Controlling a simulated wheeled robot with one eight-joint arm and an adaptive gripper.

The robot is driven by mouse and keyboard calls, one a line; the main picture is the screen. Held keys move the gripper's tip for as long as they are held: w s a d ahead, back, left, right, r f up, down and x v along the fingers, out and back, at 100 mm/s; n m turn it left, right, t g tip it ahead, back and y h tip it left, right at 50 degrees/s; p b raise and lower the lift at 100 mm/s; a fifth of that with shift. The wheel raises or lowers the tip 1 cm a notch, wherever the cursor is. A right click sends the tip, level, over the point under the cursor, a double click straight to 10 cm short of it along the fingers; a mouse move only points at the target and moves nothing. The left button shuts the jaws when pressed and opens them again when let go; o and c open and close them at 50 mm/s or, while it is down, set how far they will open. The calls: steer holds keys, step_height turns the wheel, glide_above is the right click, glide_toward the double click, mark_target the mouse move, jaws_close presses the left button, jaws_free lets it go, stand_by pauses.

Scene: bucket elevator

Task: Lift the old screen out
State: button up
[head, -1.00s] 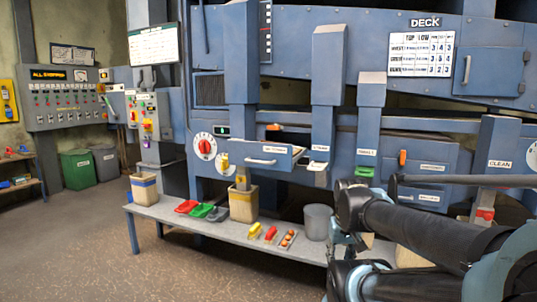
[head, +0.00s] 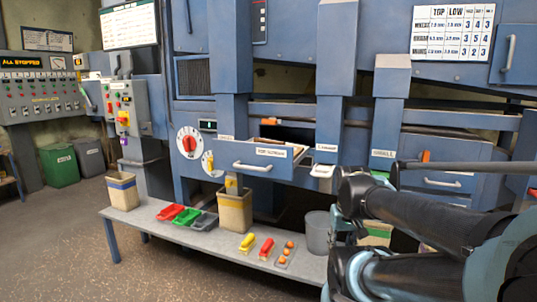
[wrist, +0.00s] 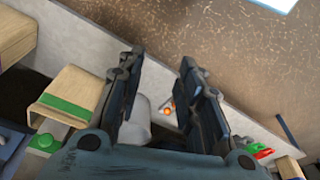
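In the head view a blue-grey drawer (head: 262,158) with a handle and a white label sticks out of the machine front, left of centre. Its top is open and a light inner edge shows, but its contents are not clear. I cannot make out which part is the old screen. My gripper (wrist: 160,62) shows in the wrist view with its two fingers apart and nothing between them. It points down over the bench and floor, away from the drawer. In the head view my arm covers the lower right, and the fingers are not clear there.
A grey bench (head: 165,226) runs below the machine. It carries a beige bin (head: 235,210), a grey bucket (head: 318,232), red, green and grey trays, and yellow and red items. A second drawer front (head: 430,180) is at right, partly behind my arm. Floor at left is open.

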steer(key=shift+o, duration=0.6)
steer(key=shift+r, duration=0.1)
steer(key=w+a+r+n+y, duration=0.1)
steer(key=w+a+r+n, duration=0.2)
steer(key=w+r, duration=0.65)
steer(key=w+a+r+n+y, duration=0.1)
steer(key=w+a+r+n, duration=0.45)
steer(key=r, duration=0.75)
steer(key=w+a+r+n+t+y, duration=0.1)
steer(key=w+a+r+n, duration=0.2)
steer(key=w+a+r, duration=0.45)
steer(key=w+a+r+n, duration=0.35)
steer(key=w+r, duration=0.55)
steer(key=w, duration=0.3)
steer(key=shift+m, duration=0.4)
steer(key=x, duration=1.1)
steer(key=shift+w+a, duration=0.3)
steer(key=shift+w, duration=0.05)
steer(key=shift+w+x, duration=0.1)
steer(key=shift+x, duration=1.2)
steer(key=shift+w+x, duration=0.15)
steer(key=shift+x, duration=1.15)
steer(key=shift+f, duration=0.2)
steer(key=shift+c, duration=0.6)
